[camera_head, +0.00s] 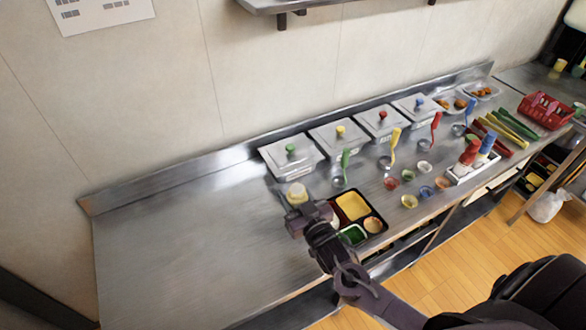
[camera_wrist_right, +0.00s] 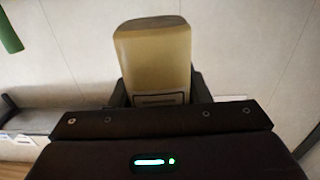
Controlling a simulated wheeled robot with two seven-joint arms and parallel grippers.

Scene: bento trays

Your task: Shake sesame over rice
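My right gripper (camera_head: 288,204) is shut on a pale yellowish shaker bottle (camera_head: 297,193). The bottle also fills the middle of the right wrist view (camera_wrist_right: 155,60), between the dark fingers (camera_wrist_right: 160,92). The gripper holds it above the left edge of a black bento tray (camera_head: 384,215). The tray has a yellow compartment (camera_head: 352,206), a green one (camera_head: 353,234) and a tan round item (camera_head: 373,225). My arm hides the tray's left part, and I cannot make out the rice. My left gripper is not in view.
Several lidded metal bins (camera_head: 292,157) line the wall, with colored-handled ladles (camera_head: 394,145) in front. Small cups (camera_head: 409,201), a white rack of bottles (camera_head: 463,172) and a red basket (camera_head: 545,110) are to the right. The counter (camera_head: 180,245) is clear on the left.

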